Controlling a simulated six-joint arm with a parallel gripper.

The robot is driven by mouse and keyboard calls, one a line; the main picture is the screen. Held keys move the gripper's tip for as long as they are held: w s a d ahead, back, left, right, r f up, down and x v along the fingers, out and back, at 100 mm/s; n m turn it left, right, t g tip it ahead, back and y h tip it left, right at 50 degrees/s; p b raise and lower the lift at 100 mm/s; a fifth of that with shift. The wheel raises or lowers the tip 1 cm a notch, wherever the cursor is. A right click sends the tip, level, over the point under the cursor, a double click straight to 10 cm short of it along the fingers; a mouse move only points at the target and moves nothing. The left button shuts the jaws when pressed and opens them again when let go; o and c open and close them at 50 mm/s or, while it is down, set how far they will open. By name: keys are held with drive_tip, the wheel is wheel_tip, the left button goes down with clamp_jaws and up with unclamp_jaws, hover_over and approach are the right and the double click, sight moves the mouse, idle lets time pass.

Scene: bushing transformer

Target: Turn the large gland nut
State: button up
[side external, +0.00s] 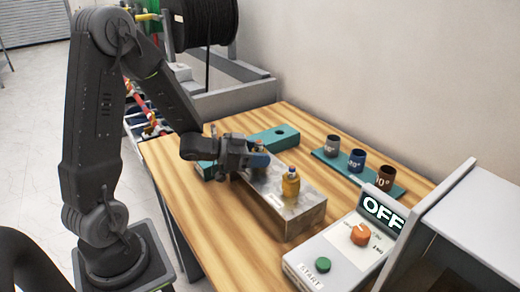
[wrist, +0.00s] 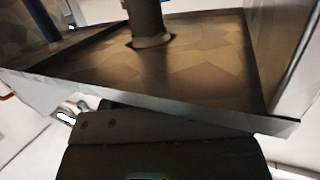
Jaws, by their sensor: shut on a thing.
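A grey metal block (side external: 300,217) lies on the wooden table. A brass-coloured fitting (side external: 290,187) stands upright on its near end. My gripper (side external: 258,160) is low at the block's other end, closed around a fitting there. The gripper hides most of that fitting, and only a small brass-coloured top (side external: 259,145) shows above the jaws. I take it for the large gland nut, though its shape is hidden. In the wrist view a dark post (wrist: 147,20) rises from a brownish surface (wrist: 200,65); the jaws' grip is not clear there.
A teal block with a hole (side external: 283,132) lies behind my gripper. A teal rack (side external: 330,160) holds three cups marked with angles, at the back right. A control box (side external: 340,250) with an orange knob, green button and OFF display stands at the front right. Bare table lies left of the block.

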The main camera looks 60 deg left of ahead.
drive_tip(key=shift+n+t+y, duration=0.5)
drive_tip(key=shift+n+y, duration=0.6)
drive_tip(key=shift+y, duration=0.2)
drive_tip(key=shift+n+y, duration=1.1)
drive_tip(key=shift+y, duration=0.4)
drive_tip(key=o, duration=1.4)
